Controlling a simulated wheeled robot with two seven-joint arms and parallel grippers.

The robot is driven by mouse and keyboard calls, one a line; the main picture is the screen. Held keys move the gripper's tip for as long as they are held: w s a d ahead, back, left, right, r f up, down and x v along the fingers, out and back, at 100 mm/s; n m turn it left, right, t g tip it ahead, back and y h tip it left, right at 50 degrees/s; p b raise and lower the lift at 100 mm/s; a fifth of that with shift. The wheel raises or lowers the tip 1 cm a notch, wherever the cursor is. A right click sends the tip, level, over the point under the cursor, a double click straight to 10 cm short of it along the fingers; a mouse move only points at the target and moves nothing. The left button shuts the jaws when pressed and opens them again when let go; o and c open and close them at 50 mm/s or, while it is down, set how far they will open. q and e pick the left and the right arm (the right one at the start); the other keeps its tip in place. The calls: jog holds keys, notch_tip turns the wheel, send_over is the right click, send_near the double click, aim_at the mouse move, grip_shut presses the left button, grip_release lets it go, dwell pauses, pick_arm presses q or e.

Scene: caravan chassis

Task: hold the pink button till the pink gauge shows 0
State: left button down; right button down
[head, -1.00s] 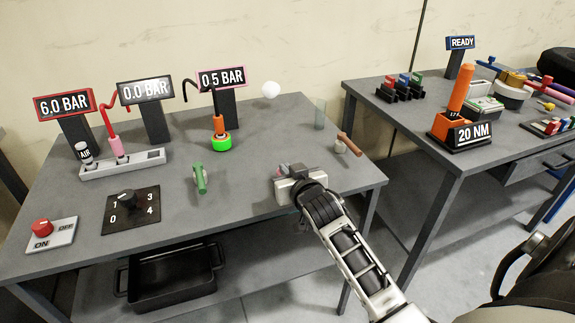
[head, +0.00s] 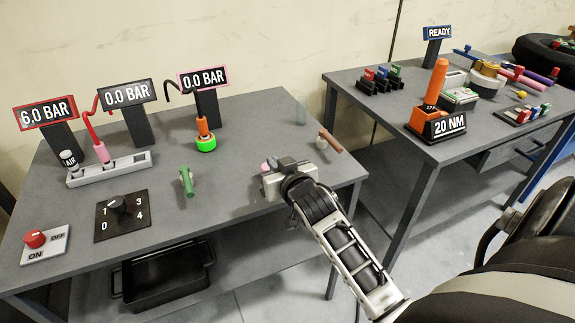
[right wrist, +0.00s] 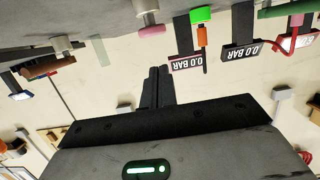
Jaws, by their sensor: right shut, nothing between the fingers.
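The pink-framed gauge (head: 203,78) on the left table reads 0.0 BAR; it also shows upside down in the right wrist view (right wrist: 186,62). The pink button (head: 265,167) shows just left of my right gripper (head: 275,180), partly hidden by it. In the right wrist view the button (right wrist: 150,32) stands beyond the fingertips (right wrist: 158,70), with a gap between them in the picture. The right gripper is shut and empty. My left gripper is not in view.
A green-ringed orange fitting (head: 205,140) and a green handle (head: 187,181) stand left of the gripper. A brown-handled item (head: 330,140) stands at right. A red-framed gauge (head: 47,114) reads 6.0 BAR. The table's front middle is clear.

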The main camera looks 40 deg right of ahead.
jog(key=v, duration=0.7)
jog(key=shift+w+r, duration=0.1)
jog(key=shift+r, duration=0.05)
dwell(0.6)
jog(key=s+a+f+n+g+y, duration=0.4)
jog(key=s+a+f+n+y, duration=0.1)
jog(key=s+a+f, duration=1)
jog(key=shift+s+a+f+g+y, duration=0.2)
jog(key=shift+a+f+g+y, duration=0.1)
jog(key=shift+a+f+y, duration=0.45)
